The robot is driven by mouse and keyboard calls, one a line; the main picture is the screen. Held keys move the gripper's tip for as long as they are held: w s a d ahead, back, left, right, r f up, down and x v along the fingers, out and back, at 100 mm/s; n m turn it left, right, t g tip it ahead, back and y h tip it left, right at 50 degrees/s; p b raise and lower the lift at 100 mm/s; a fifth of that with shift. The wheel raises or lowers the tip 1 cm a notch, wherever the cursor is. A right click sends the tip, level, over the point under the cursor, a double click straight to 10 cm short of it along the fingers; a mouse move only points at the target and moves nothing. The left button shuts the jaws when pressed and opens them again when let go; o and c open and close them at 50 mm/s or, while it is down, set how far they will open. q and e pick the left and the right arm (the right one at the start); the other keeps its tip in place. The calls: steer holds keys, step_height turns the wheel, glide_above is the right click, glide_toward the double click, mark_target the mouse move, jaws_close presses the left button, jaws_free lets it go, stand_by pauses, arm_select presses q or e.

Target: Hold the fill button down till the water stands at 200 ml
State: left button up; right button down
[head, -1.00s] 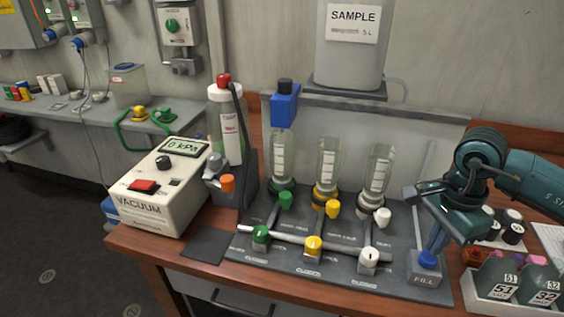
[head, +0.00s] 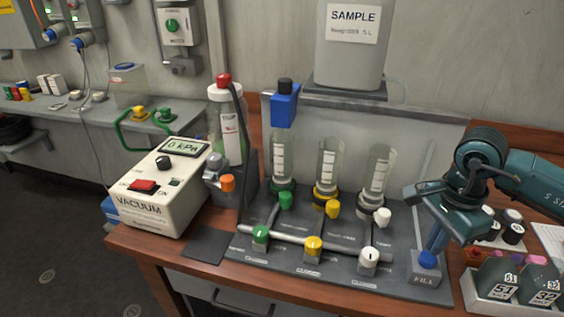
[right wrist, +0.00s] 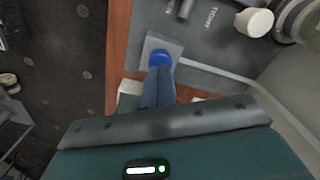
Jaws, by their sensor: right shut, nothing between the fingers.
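The blue fill button (head: 428,261) sits on a grey box marked FILL (head: 424,279) at the right end of the manifold board. My right gripper (head: 434,245) is shut and empty, pointing down with its blue fingertips at the button. In the right wrist view the fingertips (right wrist: 158,72) overlap the near edge of the button (right wrist: 161,57); I cannot tell how far it is pressed. Three clear graduated cylinders stand on the board: left (head: 282,160), with a blue cap block (head: 284,108), middle (head: 327,165) and right (head: 377,172). No water level is readable. My left gripper is out of view.
A SAMPLE tank (head: 349,60) stands on a shelf behind. Green (head: 260,233), yellow (head: 313,243) and white (head: 369,255) valve knobs line the board's front. A vacuum unit (head: 150,200) reads 0 kPa at left.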

mark_target(429, 259)
steer(key=shift+f, duration=0.1)
steer(key=shift+f+b, duration=1.15)
steer(key=shift+f, duration=0.05)
steer(key=shift+s+f, duration=0.1)
steer(key=shift+f, duration=0.05)
steer(key=shift+s+a+f, duration=0.1)
steer(key=shift+a+f, duration=0.05)
stand_by(2.2)
steer(key=shift+r, duration=0.65)
steer(key=shift+w+r+p, duration=0.2)
steer(key=shift+r+p, duration=1.8)
steer(key=shift+r, duration=1.15)
